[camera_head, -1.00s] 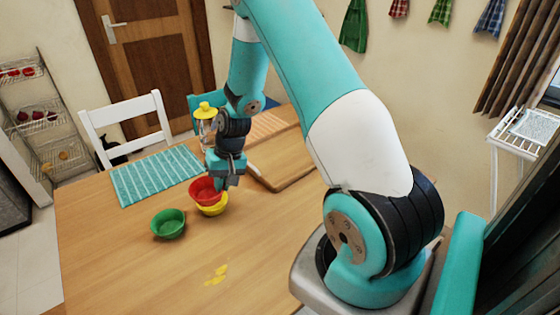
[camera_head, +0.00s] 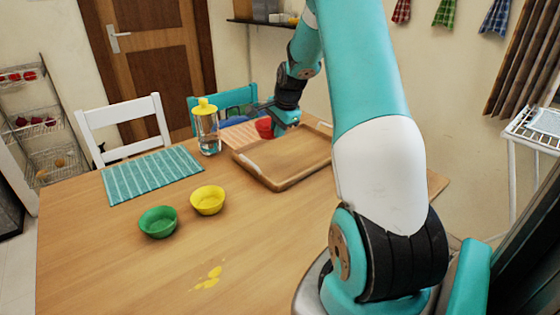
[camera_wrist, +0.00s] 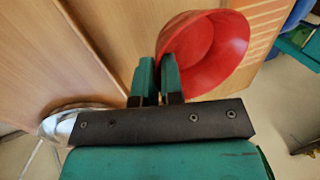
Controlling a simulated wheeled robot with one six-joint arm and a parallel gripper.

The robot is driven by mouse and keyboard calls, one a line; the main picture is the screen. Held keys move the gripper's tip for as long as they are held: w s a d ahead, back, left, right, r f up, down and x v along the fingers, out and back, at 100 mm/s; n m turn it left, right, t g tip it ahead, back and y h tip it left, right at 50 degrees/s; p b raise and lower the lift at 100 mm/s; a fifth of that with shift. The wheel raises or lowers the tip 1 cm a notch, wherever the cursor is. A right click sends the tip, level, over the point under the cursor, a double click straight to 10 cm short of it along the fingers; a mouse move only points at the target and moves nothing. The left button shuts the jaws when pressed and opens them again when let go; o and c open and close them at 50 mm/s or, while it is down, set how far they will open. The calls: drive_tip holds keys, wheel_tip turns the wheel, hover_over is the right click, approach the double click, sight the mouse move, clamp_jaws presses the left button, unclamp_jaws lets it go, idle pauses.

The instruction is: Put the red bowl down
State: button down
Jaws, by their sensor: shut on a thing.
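The red bowl (camera_head: 265,127) is at the far side of the table, by the wooden tray's back left part. My gripper (camera_head: 276,126) is shut on its rim. In the wrist view the red bowl (camera_wrist: 222,52) hangs at the fingertips, and my gripper (camera_wrist: 158,78) pinches the near edge of the bowl. The bowl looks held above the surface, but the exact height cannot be told.
The wooden tray (camera_head: 285,184) lies empty on the table (camera_head: 120,260). A yellow bowl (camera_head: 208,200) and a green bowl (camera_head: 158,222) stand apart at the left. A yellow-topped bottle (camera_head: 206,130) stands behind them, beside a striped teal mat (camera_head: 150,175). Yellow patches (camera_head: 208,279) lie in front.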

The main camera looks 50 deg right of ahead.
wheel_tip(320, 180, down, 11)
drive_tip(key=shift+r, duration=0.1)
drive_tip(key=c, duration=1.3)
unclamp_jaws()
drive_tip(key=shift+o, duration=0.2)
drive_tip(key=d+v, duration=0.1)
drive_tip(key=v, duration=1.1)
drive_tip(key=a+r+n+y, duration=0.1)
drive_tip(key=a+r+n, duration=0.25)
drive_tip(key=a, duration=0.65)
drive_tip(key=a+r+n+y, duration=0.1)
drive_tip(key=a+r+n, duration=0.1)
drive_tip(key=a+n, duration=0.5)
drive_tip(key=a+r+n+y, duration=0.1)
drive_tip(key=a+r+n, duration=0.15)
drive_tip(key=a, duration=0.95)
drive_tip(key=s+a+r+n+g+y, duration=0.1)
drive_tip(key=s+a+n, duration=0.6)
drive_tip(key=s, duration=0.3)
drive_tip(key=s+a+r+n+g, duration=0.2)
drive_tip(key=s+a+n, duration=0.5)
drive_tip(key=s+a, duration=0.3)
drive_tip(key=shift+n+g+y, duration=0.3)
drive_tip(key=shift+n+y, duration=0.1)
